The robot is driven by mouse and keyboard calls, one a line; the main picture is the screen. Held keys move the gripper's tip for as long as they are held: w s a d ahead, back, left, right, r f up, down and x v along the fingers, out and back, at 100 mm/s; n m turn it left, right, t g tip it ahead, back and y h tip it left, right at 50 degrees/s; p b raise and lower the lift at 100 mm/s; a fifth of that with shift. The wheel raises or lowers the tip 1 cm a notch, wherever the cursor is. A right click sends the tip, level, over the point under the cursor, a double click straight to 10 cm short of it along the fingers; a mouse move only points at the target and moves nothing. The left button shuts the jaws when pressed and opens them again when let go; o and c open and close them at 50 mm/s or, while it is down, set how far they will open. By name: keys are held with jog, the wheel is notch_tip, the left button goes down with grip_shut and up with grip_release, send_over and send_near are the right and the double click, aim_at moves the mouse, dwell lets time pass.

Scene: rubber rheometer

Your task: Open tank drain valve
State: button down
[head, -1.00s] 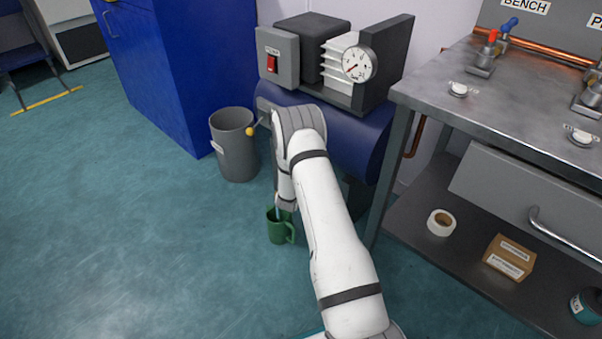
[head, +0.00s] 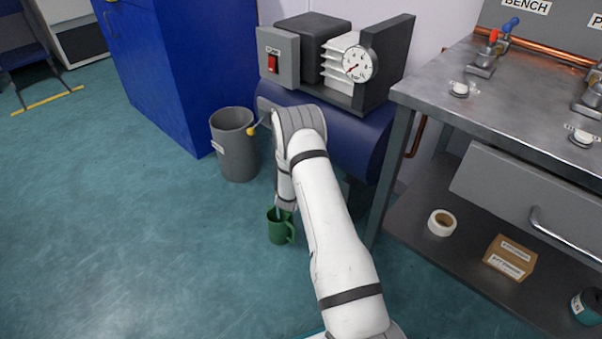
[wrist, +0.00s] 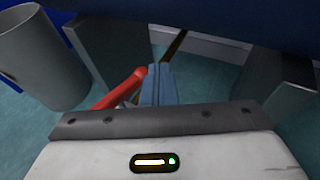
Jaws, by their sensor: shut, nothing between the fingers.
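The blue tank (head: 345,133) of the compressor lies behind my arm in the head view. Its dark blue underside (wrist: 210,22) fills the top of the wrist view. A red lever (wrist: 120,88), apparently the drain valve's handle, slants beneath the tank. My gripper (wrist: 158,84) is shut and empty, with its blue-grey fingers just right of the lever's upper end. I cannot tell whether they touch it. The valve body is mostly hidden behind the fingers and lever. In the head view my arm hides the lever.
A grey bin (head: 233,150) stands left of the tank and also shows in the wrist view (wrist: 42,60). Dark tank supports (wrist: 275,82) flank the gripper. A metal bench (head: 440,75) stands right.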

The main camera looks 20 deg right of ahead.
jog(key=shift+w+a, duration=0.2)
jog(key=shift+a, duration=0.25)
jog(key=shift+w+a, duration=0.2)
jog(key=shift+a, duration=0.25)
jog(key=s+d+r+p, duration=0.1)
jog(key=s+d, duration=0.1)
jog(key=s, duration=0.4)
jog(key=s+d+r+p, duration=0.2)
jog(key=s+d, duration=0.1)
jog(key=s, duration=0.4)
jog(key=shift+s+d, duration=0.15)
jog(key=shift+s, duration=0.05)
